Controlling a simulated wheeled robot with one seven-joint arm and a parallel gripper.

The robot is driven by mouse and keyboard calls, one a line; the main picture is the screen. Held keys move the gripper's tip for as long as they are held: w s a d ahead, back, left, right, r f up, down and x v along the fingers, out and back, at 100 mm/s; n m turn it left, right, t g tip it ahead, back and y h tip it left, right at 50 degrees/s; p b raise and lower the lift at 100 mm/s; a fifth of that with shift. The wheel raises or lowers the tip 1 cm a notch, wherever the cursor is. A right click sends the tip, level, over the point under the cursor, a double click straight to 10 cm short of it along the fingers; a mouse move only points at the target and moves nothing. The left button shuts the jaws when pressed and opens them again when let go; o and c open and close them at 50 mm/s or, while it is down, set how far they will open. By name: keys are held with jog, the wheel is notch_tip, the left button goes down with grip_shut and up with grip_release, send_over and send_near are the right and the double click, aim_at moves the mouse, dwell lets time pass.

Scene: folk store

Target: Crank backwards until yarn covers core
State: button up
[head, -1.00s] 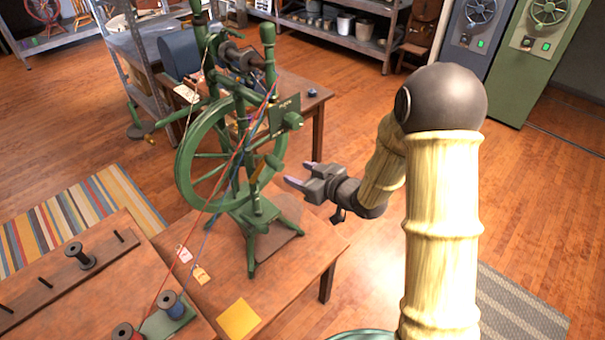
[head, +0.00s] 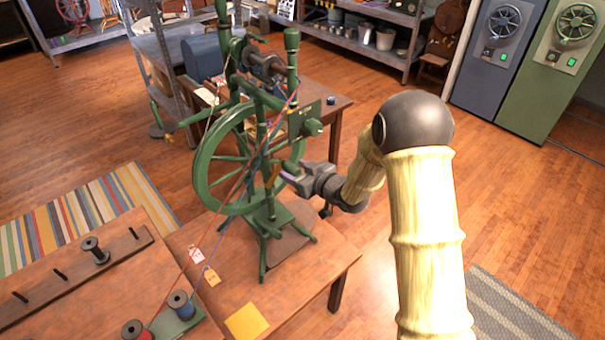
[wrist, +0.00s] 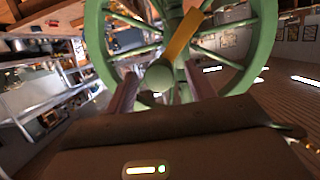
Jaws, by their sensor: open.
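A green spinning wheel (head: 205,182) stands upright on a wooden table. Its bobbin (head: 262,66) sits at the top between green posts. A crank with a brass-coloured arm (wrist: 184,36) and a round green knob (wrist: 158,76) is at the hub; the wrist view shows the knob between my two fingers. My gripper (head: 287,171) is open at the right of the wheel, around the knob with no clear grip on it. Red and blue yarns run from spools, red (head: 134,330) and blue (head: 180,304), up to the wheel's top. How much core is covered is too small to tell.
Two paper tags (head: 211,276) and a yellow paper (head: 246,321) lie on the table (head: 312,268). A spool rack (head: 60,262) is at the lower left. A second table and metal shelves stand behind.

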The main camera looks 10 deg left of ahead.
jog(key=shift+x, duration=0.75)
jog(key=c, duration=0.8)
jog(key=shift+c, duration=1)
